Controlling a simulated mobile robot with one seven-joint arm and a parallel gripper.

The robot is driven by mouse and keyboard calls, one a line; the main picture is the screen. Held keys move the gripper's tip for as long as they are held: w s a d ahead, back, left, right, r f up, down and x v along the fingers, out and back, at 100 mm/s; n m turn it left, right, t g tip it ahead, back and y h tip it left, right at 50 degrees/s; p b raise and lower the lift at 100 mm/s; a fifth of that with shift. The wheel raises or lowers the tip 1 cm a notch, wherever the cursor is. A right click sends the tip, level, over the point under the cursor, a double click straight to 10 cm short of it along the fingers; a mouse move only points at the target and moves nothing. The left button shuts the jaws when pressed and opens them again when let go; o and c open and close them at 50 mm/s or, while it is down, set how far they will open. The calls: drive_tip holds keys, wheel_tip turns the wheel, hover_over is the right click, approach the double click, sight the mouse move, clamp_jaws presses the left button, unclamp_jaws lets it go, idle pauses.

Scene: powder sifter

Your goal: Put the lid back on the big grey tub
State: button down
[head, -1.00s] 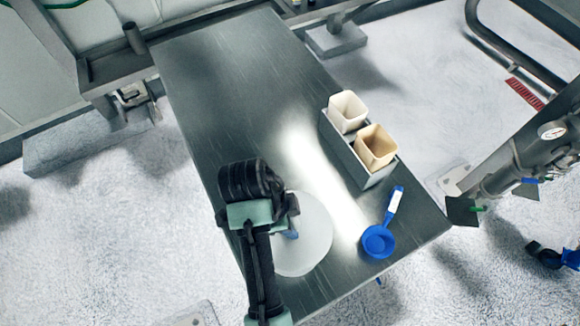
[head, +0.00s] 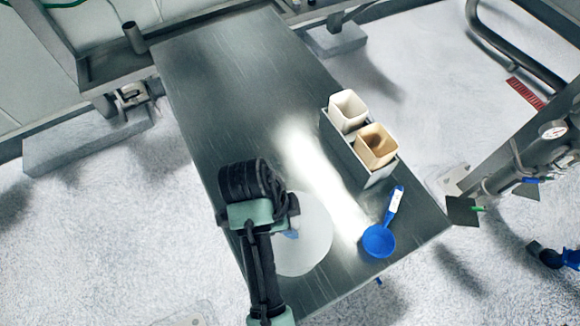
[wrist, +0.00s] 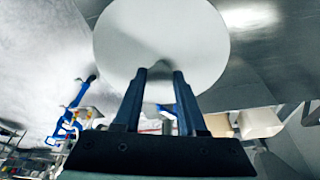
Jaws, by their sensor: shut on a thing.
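The lid is a pale round disc (head: 312,240) at the near end of the steel table in the head view. It also fills the top middle of the wrist view (wrist: 160,35). My gripper (wrist: 160,73) is shut on the lid, with its two fingertips against the disc's lower middle in the wrist view. The exact grip point is hard to make out. In the head view my arm covers the lid's left part. I cannot make out the big grey tub in either view. Whether it stands under the lid is hidden.
A blue scoop (head: 379,241) with a white label on its handle lies right of the lid. A grey holder (head: 371,174) with a white cup (head: 348,108) and a tan cup (head: 376,147) stands along the table's right edge. The table's far half (head: 220,70) is clear.

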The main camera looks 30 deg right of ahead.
idle(0.4)
drive_tip(key=shift+c, duration=2)
unclamp_jaws()
drive_tip(key=shift+o, duration=0.2)
drive_tip(key=o, duration=0.4)
drive_tip(key=shift+c, duration=0.2)
drive_tip(key=shift+r+p, duration=3.05)
drive_tip(key=shift+r, duration=0.45)
clamp_jaws()
